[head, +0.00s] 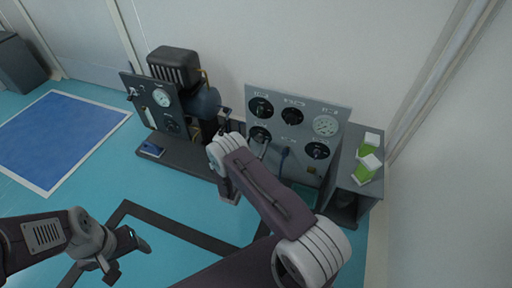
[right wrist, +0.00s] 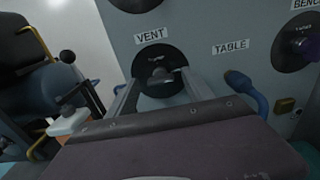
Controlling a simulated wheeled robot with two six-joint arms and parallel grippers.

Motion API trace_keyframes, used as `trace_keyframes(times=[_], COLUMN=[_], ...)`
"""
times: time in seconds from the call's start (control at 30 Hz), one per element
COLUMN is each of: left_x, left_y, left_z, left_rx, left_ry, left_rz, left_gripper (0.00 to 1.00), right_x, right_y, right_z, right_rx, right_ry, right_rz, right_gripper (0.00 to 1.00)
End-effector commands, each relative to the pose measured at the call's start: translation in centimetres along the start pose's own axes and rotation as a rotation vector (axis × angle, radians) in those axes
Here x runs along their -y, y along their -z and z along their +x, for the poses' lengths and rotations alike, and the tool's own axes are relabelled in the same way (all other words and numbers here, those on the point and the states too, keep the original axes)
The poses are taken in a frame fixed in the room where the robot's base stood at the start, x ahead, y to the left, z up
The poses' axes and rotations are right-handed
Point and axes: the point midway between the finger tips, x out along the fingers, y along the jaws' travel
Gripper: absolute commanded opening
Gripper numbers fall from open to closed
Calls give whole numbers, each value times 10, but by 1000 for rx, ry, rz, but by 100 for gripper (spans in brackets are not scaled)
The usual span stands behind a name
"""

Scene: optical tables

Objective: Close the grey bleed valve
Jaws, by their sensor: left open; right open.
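A black round valve (right wrist: 160,70) with a grey handle sits under a "VENT" label on the grey panel; no label reading "bleed" is legible. It is at the panel's lower left in the head view (head: 260,133). My right gripper (right wrist: 160,90) is open, its two grey fingers to either side of the valve's lower part in the right wrist view. I cannot tell whether they touch the handle. My right arm partly hides this area in the head view. My left gripper (head: 127,259) is open and empty, above the floor at lower left.
A blue handle (right wrist: 246,92) is right of the valve, near "TABLE". A pump unit (head: 174,66) stands left. A grey cabinet (head: 345,180) with green-and-white boxes (head: 367,168) stands right.

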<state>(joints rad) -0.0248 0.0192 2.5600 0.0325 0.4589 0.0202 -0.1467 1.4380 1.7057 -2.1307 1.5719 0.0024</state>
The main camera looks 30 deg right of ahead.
Motion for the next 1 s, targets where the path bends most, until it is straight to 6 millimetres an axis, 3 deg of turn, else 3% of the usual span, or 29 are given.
trace_keyframes(times=[0.27, 0.37, 0.5, 0.77, 1.0], left_x=[0, 0, 0, 0, 0], left_y=[0, 0, 0, 0, 1], left_z=[2, 2, 2, -1, -9], left_rx=[0, 0, 0, 0, 0], left_ry=[0, 0, 0, 0, 0], left_rz=[0, 0, 0, 0, 0], left_gripper=[69, 69, 69, 69, 69], right_x=[0, 0, 0, 0, -1], right_y=[-1, -1, -1, -2, -3], right_z=[4, 4, 4, 4, 4], right_rx=[0, 0, 0, 0, -1], right_ry=[-1, -1, -1, -1, -1], right_rz=[-1, -1, -1, -25, -154], right_gripper=[60, 38, 0, 0, 0])
